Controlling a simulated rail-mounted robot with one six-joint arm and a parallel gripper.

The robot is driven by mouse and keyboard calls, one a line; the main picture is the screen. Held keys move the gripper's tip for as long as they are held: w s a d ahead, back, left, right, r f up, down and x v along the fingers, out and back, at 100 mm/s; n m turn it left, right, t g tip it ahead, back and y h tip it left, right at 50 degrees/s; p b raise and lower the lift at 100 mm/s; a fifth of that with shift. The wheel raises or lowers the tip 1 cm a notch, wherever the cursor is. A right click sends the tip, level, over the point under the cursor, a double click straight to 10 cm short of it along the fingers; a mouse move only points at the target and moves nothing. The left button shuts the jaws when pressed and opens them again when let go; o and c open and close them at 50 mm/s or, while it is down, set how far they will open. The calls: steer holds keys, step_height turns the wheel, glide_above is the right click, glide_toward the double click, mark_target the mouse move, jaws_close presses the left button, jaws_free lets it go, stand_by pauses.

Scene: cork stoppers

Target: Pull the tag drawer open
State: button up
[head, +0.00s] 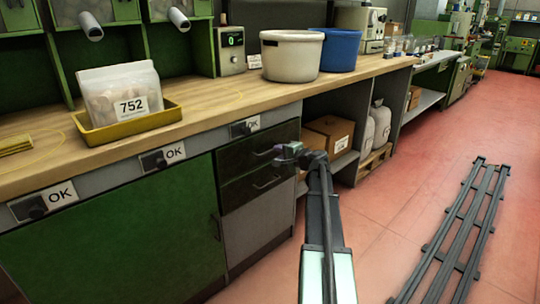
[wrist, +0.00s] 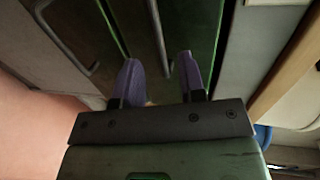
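Two dark green drawers sit under the bench, and both look shut. The upper drawer (head: 240,157) has a bar handle (wrist: 157,30); the lower drawer (head: 240,190) has a similar handle (wrist: 66,42). I see no readable label telling which is the tag drawer. My gripper (head: 284,153) is in front of the upper drawer's right part. In the wrist view, its two purple fingers (wrist: 159,68) are apart, with the upper handle running into the gap between them. I cannot tell if either finger touches the handle.
The wooden bench top (head: 230,104) overhangs the drawers. A yellow tray (head: 130,127) with a bag marked 752, a white tub (head: 291,58) and a blue tub (head: 338,50) stand on it. A cardboard box (head: 328,134) sits on the shelf right of the drawers.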

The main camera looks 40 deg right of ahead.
mark_target(271, 151)
steer(key=x, duration=0.5)
steer(key=shift+w+f+b, duration=0.1)
steer(key=shift+w+b, duration=0.3)
steer(key=shift+c, duration=0.3)
jaws_close()
steer(key=shift+a, duration=0.1)
